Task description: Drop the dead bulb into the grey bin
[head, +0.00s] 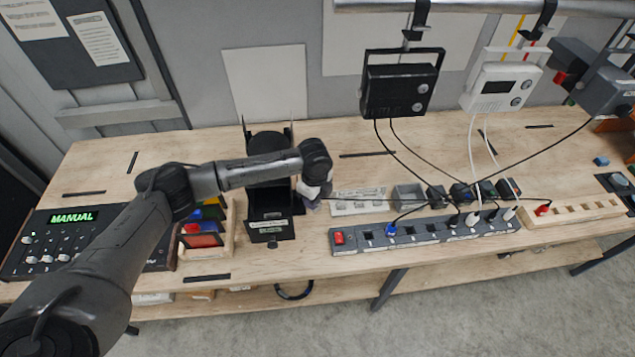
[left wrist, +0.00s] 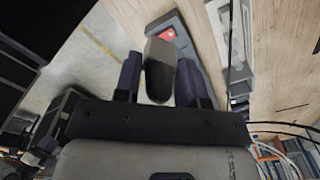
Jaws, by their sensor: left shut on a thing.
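My left gripper (head: 314,192) is above the bench between the black stand and the white tray, pointing down. In the left wrist view its two dark fingers (left wrist: 157,82) are on either side of a grey rounded thing (left wrist: 158,68), which I take to be the dead bulb. The gripper is shut on it. In the head view the gripper hides most of the bulb. A small open grey bin (head: 408,187) stands on the bench to the right of the gripper, beyond the white tray. My right gripper is not in view.
A white tray (head: 358,208) lies between gripper and bin. The grey power strip (head: 430,235) with a red switch runs along the front. A black stand (head: 271,226) is left of the gripper.

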